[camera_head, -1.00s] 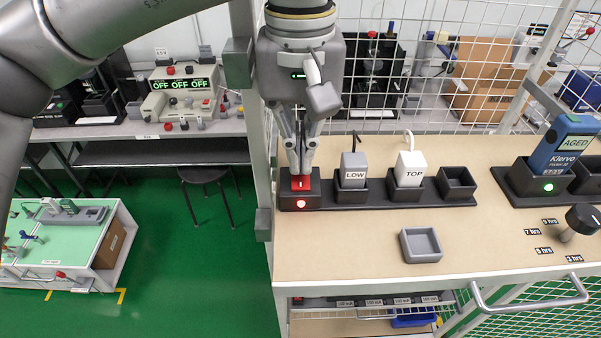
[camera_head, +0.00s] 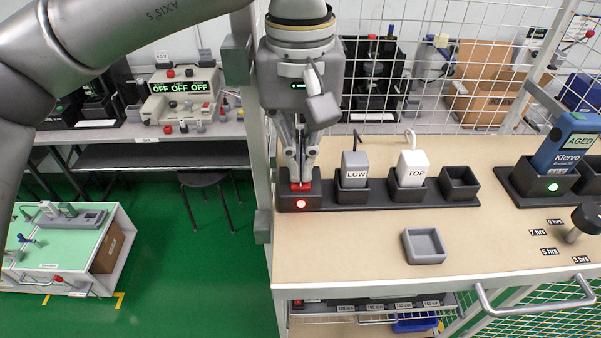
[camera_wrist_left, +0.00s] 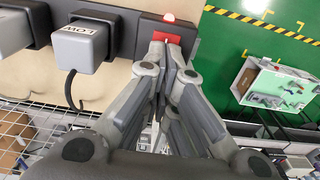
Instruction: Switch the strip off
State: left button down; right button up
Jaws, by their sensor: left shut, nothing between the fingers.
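The strip (camera_head: 430,194) is a dark row of sockets along the back of the bench, with a red rocker switch (camera_head: 301,186) at its left end. A round light (camera_head: 301,204) on the switch's front face glows red. My left gripper (camera_head: 300,181) is shut and empty, pointing down with its fingertips at the switch, seemingly touching it. In the left wrist view the fingertips (camera_wrist_left: 172,50) lie just by the red switch (camera_wrist_left: 167,37) and cover part of it. My right gripper is not in view.
A grey LOW plug (camera_head: 355,170) and a white TOP plug (camera_head: 411,168) stand in the strip beside an empty socket (camera_head: 459,184). A grey tray (camera_head: 424,246) lies in front. A blue Klervo tester (camera_head: 566,145) stands in a dock at right. Wire mesh rises behind.

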pick_arm(q)
jog(key=shift+f, duration=0.2)
jog(key=shift+r, duration=0.1)
jog(key=shift+r+p, duration=0.9)
jog(key=shift+r, duration=0.3)
jog(key=shift+r+p, duration=1.65)
jog(key=shift+r, duration=0.6)
jog(key=shift+s+f, duration=0.1)
